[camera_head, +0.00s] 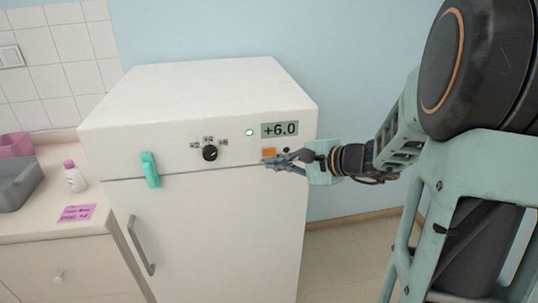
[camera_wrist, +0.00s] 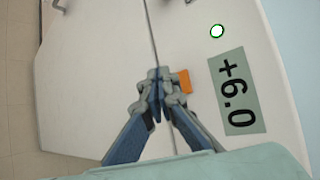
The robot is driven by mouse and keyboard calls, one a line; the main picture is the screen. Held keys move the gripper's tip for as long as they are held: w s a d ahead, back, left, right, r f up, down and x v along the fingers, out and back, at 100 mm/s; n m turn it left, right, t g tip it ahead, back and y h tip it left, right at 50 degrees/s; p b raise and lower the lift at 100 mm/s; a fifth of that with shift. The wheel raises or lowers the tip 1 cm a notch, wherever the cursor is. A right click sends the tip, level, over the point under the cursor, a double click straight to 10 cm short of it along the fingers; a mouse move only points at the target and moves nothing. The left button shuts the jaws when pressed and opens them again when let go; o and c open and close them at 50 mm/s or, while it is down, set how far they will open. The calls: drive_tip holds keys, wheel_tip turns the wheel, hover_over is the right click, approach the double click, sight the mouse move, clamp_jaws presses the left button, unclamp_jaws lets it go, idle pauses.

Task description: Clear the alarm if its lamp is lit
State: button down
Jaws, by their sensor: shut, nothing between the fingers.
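A white fridge-like cabinet (camera_head: 220,225) has a front panel with a small round lamp (camera_head: 249,132) that shows green; the lamp also shows in the wrist view (camera_wrist: 217,31), pale with a green rim. The display (camera_head: 280,129) beside it reads +6.0. An orange button (camera_head: 268,152) sits below the display. My gripper (camera_head: 268,160) is shut and empty, its fingertips close by the button. In the wrist view the fingertips (camera_wrist: 158,75) are just beside the orange button (camera_wrist: 185,81); I cannot tell whether they touch it.
A black dial (camera_head: 210,153) with marks around it is on the panel, left of the button. A teal latch (camera_head: 150,169) and a grey handle (camera_head: 141,246) stick out at the left. A bottle (camera_head: 75,176), a pink note (camera_head: 77,213) and a grey bin (camera_head: 14,188) are on the left counter.

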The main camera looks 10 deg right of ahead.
drive_tip(key=s, duration=0.3)
drive_tip(key=shift+s+b, duration=0.25)
drive_tip(key=shift+b, duration=0.1)
idle(0.3)
